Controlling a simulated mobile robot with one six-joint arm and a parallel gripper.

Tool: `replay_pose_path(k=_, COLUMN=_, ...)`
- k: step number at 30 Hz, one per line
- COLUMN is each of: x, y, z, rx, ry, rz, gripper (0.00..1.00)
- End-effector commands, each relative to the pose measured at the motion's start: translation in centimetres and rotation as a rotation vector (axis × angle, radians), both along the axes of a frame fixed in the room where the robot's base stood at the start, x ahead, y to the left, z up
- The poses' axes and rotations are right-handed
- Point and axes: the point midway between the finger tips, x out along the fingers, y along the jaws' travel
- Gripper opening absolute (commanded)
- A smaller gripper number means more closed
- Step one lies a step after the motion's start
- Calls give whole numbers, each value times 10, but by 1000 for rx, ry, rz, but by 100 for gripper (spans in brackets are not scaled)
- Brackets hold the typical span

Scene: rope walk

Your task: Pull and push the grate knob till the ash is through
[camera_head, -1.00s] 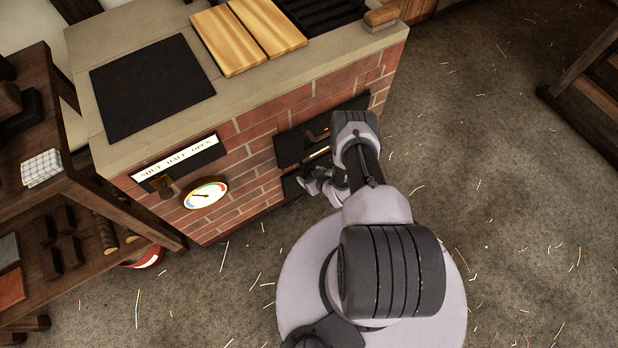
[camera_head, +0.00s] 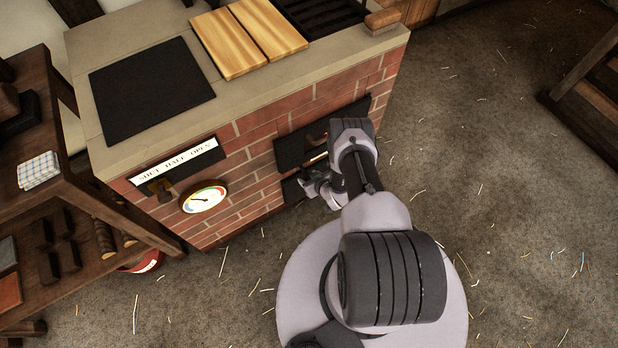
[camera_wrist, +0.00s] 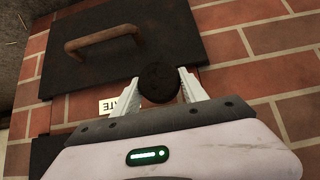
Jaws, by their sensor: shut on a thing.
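The grate knob (camera_wrist: 159,82) is a round dark knob in the wrist view. My gripper (camera_wrist: 160,88) is shut on it, with one pale finger on each side. In the head view my gripper (camera_head: 312,184) is at the lower front of the brick stove, and my arm hides part of that area. A white label (camera_wrist: 121,103) with partly readable letters shows beside the left finger. The ash and the grate itself are not visible.
A dark fire door (camera_wrist: 122,48) with a brown bar handle (camera_wrist: 103,38) is close to the knob. The brick stove (camera_head: 245,158) carries a draught slide plate (camera_head: 178,163) and a round gauge (camera_head: 204,199). A wooden shelf rack (camera_head: 85,195) stands at left. Open floor lies at right.

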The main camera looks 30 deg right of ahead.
Motion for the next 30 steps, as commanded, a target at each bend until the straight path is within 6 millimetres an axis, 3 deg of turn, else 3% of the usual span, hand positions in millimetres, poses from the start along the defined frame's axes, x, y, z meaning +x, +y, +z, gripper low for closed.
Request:
replay_pose_path(k=10, x=-56, y=-2, z=1, rx=2, ry=3, rz=-4, gripper=0)
replay_pose_path(k=21, x=-63, y=-2, z=0, rx=1, ry=1, rz=-1, gripper=0)
replay_pose_path(k=22, x=-63, y=-2, z=0, rx=1, ry=1, rz=-1, gripper=54)
replay_pose_path(k=24, x=-63, y=-2, z=0, rx=1, ry=1, rz=-1, gripper=68)
replay_pose_path(k=25, x=-63, y=-2, z=0, rx=1, ry=1, rz=-1, gripper=70)
replay_pose_path(k=30, x=-63, y=-2, z=0, rx=0, ry=0, rz=0, gripper=70)
